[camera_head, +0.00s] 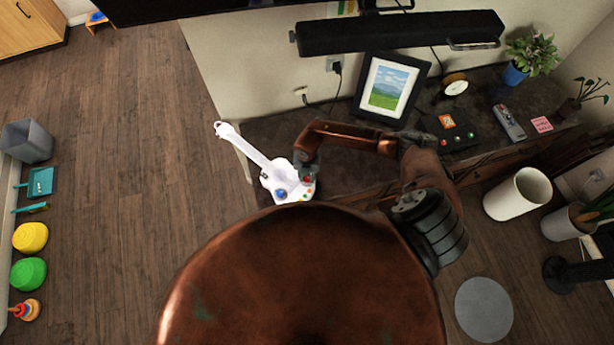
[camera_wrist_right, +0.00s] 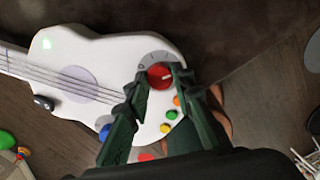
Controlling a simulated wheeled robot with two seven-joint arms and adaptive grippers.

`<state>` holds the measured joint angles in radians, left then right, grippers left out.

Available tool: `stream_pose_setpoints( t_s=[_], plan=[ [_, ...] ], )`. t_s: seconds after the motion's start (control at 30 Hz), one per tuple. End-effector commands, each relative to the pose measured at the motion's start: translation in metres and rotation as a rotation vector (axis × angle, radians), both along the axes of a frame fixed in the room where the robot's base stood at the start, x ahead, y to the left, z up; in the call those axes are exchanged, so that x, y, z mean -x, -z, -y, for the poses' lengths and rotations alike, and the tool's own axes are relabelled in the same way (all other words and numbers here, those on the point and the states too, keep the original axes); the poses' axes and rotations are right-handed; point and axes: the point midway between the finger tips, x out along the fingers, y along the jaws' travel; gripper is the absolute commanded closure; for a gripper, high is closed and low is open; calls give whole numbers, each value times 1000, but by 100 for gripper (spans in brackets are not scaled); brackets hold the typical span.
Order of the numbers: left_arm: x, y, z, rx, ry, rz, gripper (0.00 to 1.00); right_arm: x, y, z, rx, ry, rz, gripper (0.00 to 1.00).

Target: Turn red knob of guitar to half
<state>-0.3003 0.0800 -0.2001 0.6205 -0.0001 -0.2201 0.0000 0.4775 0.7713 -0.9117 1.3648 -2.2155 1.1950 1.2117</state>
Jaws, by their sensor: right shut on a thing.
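The white toy guitar (camera_head: 282,181) lies near the front left of the dark cabinet top, its neck pointing up and left in the head view. In the right wrist view its white body (camera_wrist_right: 110,55) fills the upper left. The red knob (camera_wrist_right: 160,76) has a pale pointer mark and a grey dial around its upper side. My right gripper (camera_head: 306,177) is over the knob. In the wrist view its dark green fingers (camera_wrist_right: 158,80) come together at the knob, shut on it. The exact finger contact is partly hidden. My left gripper is not in view.
The cabinet top also holds a picture frame (camera_head: 387,88), a dark box with coloured buttons (camera_head: 455,131), a remote (camera_head: 509,122) and a potted plant (camera_head: 532,52). A white bin (camera_head: 517,195) stands on the floor at right. The floor at left is mostly clear.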

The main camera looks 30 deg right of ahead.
Motion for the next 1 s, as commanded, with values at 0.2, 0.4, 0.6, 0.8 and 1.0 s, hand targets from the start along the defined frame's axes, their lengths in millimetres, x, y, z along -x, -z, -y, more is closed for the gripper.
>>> stream_pose_setpoints(
  t_s=[0.2, 0.4, 0.6, 0.8, 1.0],
  plan=[
    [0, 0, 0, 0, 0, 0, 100, 0, 0, 0, -1, 0, 1, 100],
    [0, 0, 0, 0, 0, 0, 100, 0, 0, 0, -1, -1, 1, 66],
    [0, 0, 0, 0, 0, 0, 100, 0, 0, 0, 0, -1, 0, 60],
    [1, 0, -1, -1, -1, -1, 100, 0, -2, 0, 1, -1, 1, 60],
    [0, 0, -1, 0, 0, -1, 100, -1, -28, 1, 1, -3, 3, 60]
  ],
)
